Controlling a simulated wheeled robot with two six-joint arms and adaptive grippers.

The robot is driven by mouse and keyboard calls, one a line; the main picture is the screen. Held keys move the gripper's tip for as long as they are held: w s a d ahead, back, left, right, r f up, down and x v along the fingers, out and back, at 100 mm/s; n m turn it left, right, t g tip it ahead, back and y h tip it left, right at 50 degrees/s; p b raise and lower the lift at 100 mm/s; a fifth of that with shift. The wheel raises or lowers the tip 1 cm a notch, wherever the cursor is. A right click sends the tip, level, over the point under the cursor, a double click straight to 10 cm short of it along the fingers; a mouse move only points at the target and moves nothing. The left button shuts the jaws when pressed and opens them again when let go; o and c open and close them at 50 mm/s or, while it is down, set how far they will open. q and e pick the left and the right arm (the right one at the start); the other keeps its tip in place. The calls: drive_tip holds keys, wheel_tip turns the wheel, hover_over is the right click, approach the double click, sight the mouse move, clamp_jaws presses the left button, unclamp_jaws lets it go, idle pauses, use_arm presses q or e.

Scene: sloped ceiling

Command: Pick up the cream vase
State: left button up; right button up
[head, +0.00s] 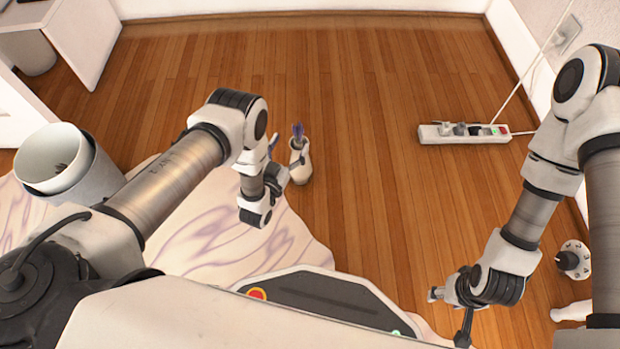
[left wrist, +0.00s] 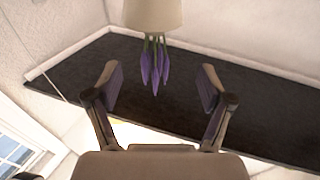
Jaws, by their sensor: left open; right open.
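The cream vase (head: 302,172) stands upright on the wooden floor in the head view, with purple flowers (head: 298,132) in it. In the left wrist view the vase (left wrist: 153,14) shows at the top edge, partly cut off, and its flowers (left wrist: 154,66) hang downward in the picture, between the finger directions. My left gripper (head: 286,152) is open right beside the vase, on its left in the head view, and overlaps its outline. In the left wrist view its fingers (left wrist: 160,92) are apart with nothing held between them. My right gripper (head: 449,316) is open and empty, far from the vase at lower right.
A pale patterned rug (head: 215,235) lies left of the vase. A white bin (head: 52,157) stands at far left. A power strip (head: 465,134) with a cord lies at right, and a round white item (head: 574,260) lies near my right arm. The floor behind the vase is clear.

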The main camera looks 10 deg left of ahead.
use_arm(q)
drive_tip(key=b, duration=0.3)
approach(296, 158)
drive_tip(key=w+d, duration=0.1)
drive_tip(key=w, duration=0.4)
drive_tip(key=shift+g, duration=0.4)
drive_tip(key=w+b, duration=0.1)
drive_tip(key=w, duration=0.1)
drive_tip(key=w+b, duration=0.2)
drive_tip(key=w+d+b, duration=0.1)
drive_tip(key=w+b, duration=0.1)
drive_tip(key=w, duration=0.1)
drive_tip(key=shift+w+r, duration=0.1)
drive_tip(key=shift+r, duration=0.15)
clamp_jaws()
use_arm(e)
wheel_tip(296, 158, down, 11)
drive_tip(key=shift+w, duration=0.2)
